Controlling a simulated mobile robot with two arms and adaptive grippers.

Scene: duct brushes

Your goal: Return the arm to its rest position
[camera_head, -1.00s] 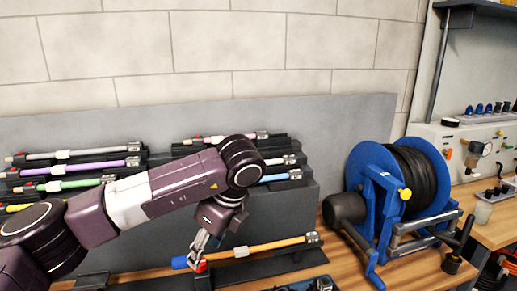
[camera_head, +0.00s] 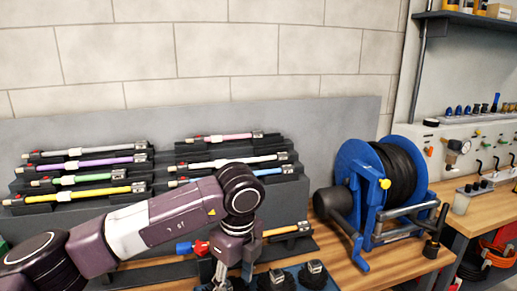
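My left arm comes in from the left and bends down at its wrist. The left gripper (camera_head: 222,275) points down near the bottom edge, in front of the orange rod. Its fingertips are partly cut off, so I cannot tell whether they are apart or closed. The orange rod (camera_head: 284,230) lies on a dark holder, with its blue and red end (camera_head: 188,248) showing left of the wrist; its middle is hidden behind the wrist. My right gripper is not in view.
Stepped racks hold several coloured rods, among them a yellow one (camera_head: 88,193). A blue hose reel (camera_head: 372,190) stands to the right on the wooden bench. Dark brush heads on a blue tray (camera_head: 290,268) sit close right of the gripper.

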